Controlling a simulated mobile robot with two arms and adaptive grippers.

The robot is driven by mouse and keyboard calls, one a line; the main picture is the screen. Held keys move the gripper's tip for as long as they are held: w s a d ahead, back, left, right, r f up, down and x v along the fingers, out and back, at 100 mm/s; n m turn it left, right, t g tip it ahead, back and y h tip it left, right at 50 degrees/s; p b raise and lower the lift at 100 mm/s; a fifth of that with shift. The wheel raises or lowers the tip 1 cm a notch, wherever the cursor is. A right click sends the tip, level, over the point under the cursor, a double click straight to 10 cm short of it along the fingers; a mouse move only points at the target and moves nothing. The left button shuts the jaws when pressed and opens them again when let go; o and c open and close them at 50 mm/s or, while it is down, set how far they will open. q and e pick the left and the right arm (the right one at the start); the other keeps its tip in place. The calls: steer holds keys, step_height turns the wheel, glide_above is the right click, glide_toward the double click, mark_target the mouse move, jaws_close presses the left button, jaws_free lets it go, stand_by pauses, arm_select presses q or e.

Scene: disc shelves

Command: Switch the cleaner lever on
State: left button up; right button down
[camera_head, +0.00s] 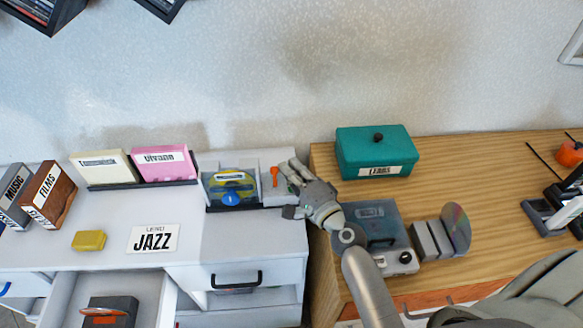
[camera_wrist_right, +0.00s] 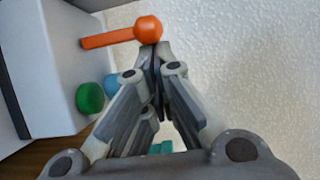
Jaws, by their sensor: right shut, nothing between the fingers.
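The cleaner (camera_head: 268,198) is a pale box at the right end of the white cabinet top, beside a rack of discs. Its orange lever (camera_head: 275,175) shows in the head view. In the right wrist view the orange lever (camera_wrist_right: 106,40) points right, ending in a round knob (camera_wrist_right: 148,29). A green button (camera_wrist_right: 90,97) and a blue one (camera_wrist_right: 113,84) are below it. My right gripper (camera_head: 287,166) is shut and empty, right beside the lever. In the wrist view its fingertips (camera_wrist_right: 157,50) are just below the knob; I cannot tell whether they touch. My left gripper is not in view.
A teal box (camera_head: 350,150) and a disc player (camera_head: 375,222) stand on the wooden table right of the cabinet. The disc rack (camera_head: 232,188) is just left of the cleaner. A JAZZ card (camera_head: 153,239) and yellow block (camera_head: 89,240) lie on the cabinet.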

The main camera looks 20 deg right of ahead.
steer(key=shift+s+a, duration=0.25)
steer(key=shift+s, duration=0.6)
steer(key=shift+s+f, duration=0.1)
stand_by(0.4)
steer(key=shift+s+d, duration=0.1)
steer(key=shift+s, duration=0.25)
steer(key=s+d, duration=0.2)
steer(key=s, duration=0.9)
